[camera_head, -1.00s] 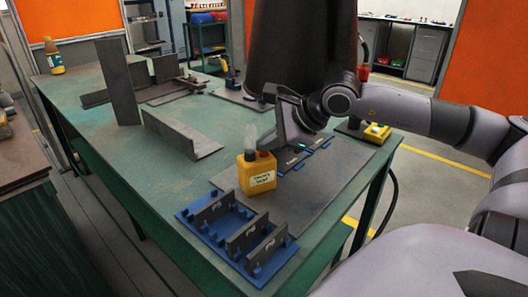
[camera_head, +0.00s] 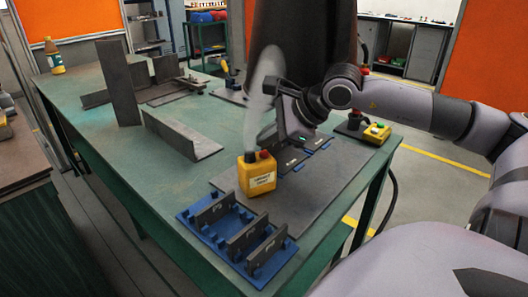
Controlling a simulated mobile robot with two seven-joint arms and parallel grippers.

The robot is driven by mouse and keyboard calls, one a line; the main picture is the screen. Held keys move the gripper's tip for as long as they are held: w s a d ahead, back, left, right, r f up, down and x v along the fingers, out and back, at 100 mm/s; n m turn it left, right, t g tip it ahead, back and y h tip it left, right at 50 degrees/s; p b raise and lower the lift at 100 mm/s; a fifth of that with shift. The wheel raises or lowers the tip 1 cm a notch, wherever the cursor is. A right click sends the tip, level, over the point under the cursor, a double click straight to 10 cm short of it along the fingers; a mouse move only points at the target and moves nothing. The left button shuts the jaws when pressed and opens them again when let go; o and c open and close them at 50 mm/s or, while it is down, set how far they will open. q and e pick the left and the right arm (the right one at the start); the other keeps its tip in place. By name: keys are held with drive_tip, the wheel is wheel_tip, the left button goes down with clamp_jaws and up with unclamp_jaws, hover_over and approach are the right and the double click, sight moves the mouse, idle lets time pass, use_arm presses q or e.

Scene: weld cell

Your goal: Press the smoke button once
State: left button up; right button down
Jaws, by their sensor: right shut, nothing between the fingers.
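The yellow box (camera_head: 258,180) with a white label, its writing too small to read, stands upright on a dark plate on the green table. On its top are a red button (camera_head: 264,154) and a dark outlet (camera_head: 250,158). A grey smoke plume (camera_head: 265,95) rises from the outlet. My right gripper (camera_head: 264,138) is shut and empty, just above and behind the red button. It looks apart from the button, though the smoke partly veils the gap. My left gripper is not in view.
A blue rack (camera_head: 237,254) with upright dark plates stands in front of the box. Dark metal angles (camera_head: 180,138) and a tall plate (camera_head: 118,82) stand to the left. Another yellow box (camera_head: 377,130) sits at the right table edge.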

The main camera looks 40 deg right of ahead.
sight(268, 157)
wheel_tip(268, 157, up, 5)
drive_tip(key=shift+p, duration=1.25)
